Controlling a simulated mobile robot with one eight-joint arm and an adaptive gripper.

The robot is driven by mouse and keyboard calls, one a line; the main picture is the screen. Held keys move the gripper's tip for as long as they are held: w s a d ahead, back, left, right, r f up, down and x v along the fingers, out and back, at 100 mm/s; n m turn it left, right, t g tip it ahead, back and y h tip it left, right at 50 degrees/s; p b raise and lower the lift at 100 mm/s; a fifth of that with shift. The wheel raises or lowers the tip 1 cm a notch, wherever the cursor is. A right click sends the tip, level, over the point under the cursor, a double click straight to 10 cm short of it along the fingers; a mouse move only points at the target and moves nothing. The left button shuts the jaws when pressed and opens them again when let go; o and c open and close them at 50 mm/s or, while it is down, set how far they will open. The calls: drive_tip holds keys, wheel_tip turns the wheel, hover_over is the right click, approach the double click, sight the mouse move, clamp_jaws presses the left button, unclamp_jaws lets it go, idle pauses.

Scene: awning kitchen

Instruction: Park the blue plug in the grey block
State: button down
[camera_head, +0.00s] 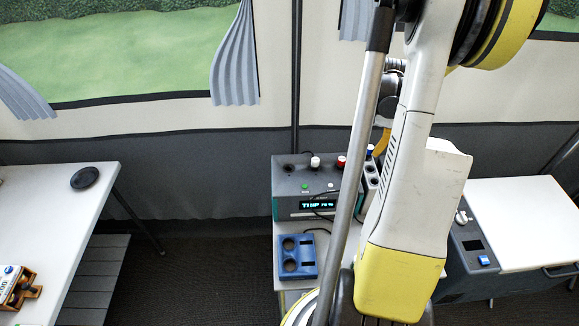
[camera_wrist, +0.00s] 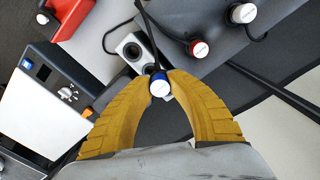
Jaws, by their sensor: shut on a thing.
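The blue plug (camera_wrist: 159,86) has a white cap and is pinched between the yellow fingertips of my gripper (camera_wrist: 160,78) in the wrist view. A dark cable runs from it toward the top of the picture. I cannot tell whether the plug touches the block. My arm hides most of my gripper there.
The grey device (camera_head: 305,185) carries a white plug (camera_head: 315,161) and a red plug (camera_head: 341,160) with loose cables. A blue holder (camera_head: 297,257) lies in front. In the wrist view a red object (camera_wrist: 78,18) stands near the block. A white-topped unit (camera_head: 525,220) stands right.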

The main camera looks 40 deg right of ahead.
drive_tip(key=shift+s+d+f+b, duration=0.4)
drive_tip(key=shift+d+f+b, duration=0.1)
drive_tip(key=shift+f, duration=0.1)
drive_tip(key=shift+s+d+f+b, duration=0.4)
drive_tip(key=shift+d+f+b, duration=0.05)
drive_tip(key=shift+f+b, duration=0.4)
drive_tip(key=shift+f, duration=0.15)
drive_tip(key=shift+f+b, duration=0.55)
drive_tip(key=shift+b, duration=0.05)
drive_tip(key=shift+f, duration=0.35)
drive_tip(key=shift+f+b, duration=0.3)
drive_tip(key=shift+b, duration=0.2)
idle(0.4)
drive_tip(key=shift+f+b, duration=0.3)
drive_tip(key=shift+f, duration=0.2)
idle(0.4)
drive_tip(key=c, duration=1)
unclamp_jaws()
